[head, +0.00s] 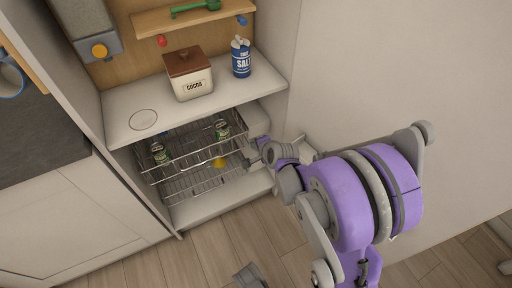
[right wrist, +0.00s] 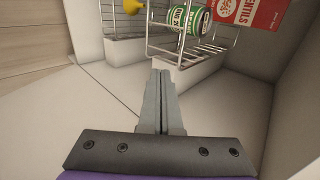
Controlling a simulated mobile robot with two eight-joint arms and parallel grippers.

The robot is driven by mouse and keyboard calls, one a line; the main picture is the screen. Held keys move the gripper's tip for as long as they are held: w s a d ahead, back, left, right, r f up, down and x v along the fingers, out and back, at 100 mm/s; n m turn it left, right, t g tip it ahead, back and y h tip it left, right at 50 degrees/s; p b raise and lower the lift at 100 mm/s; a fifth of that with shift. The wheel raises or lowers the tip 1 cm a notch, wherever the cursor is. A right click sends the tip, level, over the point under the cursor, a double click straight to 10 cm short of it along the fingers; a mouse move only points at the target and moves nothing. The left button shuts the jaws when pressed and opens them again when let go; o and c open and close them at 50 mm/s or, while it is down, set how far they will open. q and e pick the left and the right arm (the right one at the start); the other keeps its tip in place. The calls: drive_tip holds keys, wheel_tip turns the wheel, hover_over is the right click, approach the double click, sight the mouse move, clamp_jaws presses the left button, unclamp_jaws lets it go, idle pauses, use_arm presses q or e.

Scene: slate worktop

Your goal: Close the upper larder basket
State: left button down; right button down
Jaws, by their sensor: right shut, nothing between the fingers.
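The upper larder basket (head: 190,142) is a wire basket under the white shelf, with its front wires standing out from the cabinet. It holds green-labelled cans (head: 222,129). In the right wrist view, a wire basket (right wrist: 152,42) holds a green can (right wrist: 188,18) and a red lentils box (right wrist: 248,22). My right gripper (head: 248,156) is at the right end of the baskets in the head view. Its fingers (right wrist: 163,75) are shut and empty, close to the wire basket's corner; whether they touch it I cannot tell. My left gripper does not show.
A lower wire basket (head: 190,187) with a yellow item (head: 219,162) sits below. The shelf above bears a cocoa canister (head: 188,75) and a blue salt tin (head: 241,58). A pale panel (head: 390,70) stands at the right.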

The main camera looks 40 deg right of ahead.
drive_tip(key=shift+w+d+f+b, duration=0.25)
drive_tip(key=shift+w+f, duration=0.2)
drive_tip(key=shift+w, duration=0.7)
drive_tip(key=shift+w+d+f+b, duration=0.15)
drive_tip(key=shift+w+d+f, duration=0.25)
drive_tip(key=shift+w, duration=0.7)
drive_tip(key=shift+w+d+f+b, duration=0.2)
drive_tip(key=shift+w+f, duration=0.3)
drive_tip(key=shift+w, duration=0.65)
drive_tip(key=w, duration=0.2)
drive_tip(key=w+d, duration=0.1)
drive_tip(key=w, duration=0.1)
drive_tip(key=shift+w+r, duration=0.1)
drive_tip(key=shift+w, duration=0.05)
